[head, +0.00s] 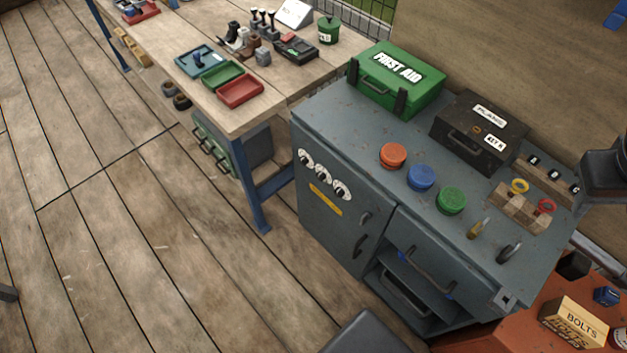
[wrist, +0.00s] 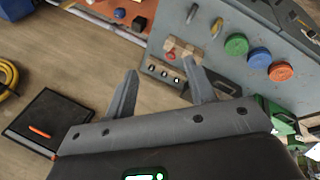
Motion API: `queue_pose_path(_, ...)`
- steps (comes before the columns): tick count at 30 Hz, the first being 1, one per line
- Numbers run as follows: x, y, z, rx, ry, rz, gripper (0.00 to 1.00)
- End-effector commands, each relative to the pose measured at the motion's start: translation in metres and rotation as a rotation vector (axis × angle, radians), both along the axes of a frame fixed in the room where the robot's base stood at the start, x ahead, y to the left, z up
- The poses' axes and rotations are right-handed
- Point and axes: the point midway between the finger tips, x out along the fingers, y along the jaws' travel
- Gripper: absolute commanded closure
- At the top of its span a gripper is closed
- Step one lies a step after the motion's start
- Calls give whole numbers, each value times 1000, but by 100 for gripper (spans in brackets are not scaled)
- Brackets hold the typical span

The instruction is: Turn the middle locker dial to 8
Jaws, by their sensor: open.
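The grey locker cabinet (head: 330,225) stands in the middle of the head view. Three white round dials with dark knobs sit in a slanting row high on its left front face. The middle dial (head: 321,174) is between the upper-left dial (head: 305,158) and the lower-right dial (head: 341,190). The dial numbers are too small to read. In the wrist view my gripper (wrist: 161,68) has its two fingers spread with nothing between them. It is apart from the dials, and the locker dials do not show in that view.
The cabinet top holds a green first aid box (head: 397,77), a black case (head: 478,130), and orange, blue and green round knobs. A wooden workbench (head: 270,75) with trays stands to the left. A red surface with a bolts box (head: 575,325) is at lower right. Wooden floor at left is clear.

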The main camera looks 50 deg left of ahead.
Motion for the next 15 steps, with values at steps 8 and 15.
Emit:
queue_pose_path(8,39,84,2,-318,23,314,50)
queue_pose_path(15,51,181,5,-597,-37,564,50)
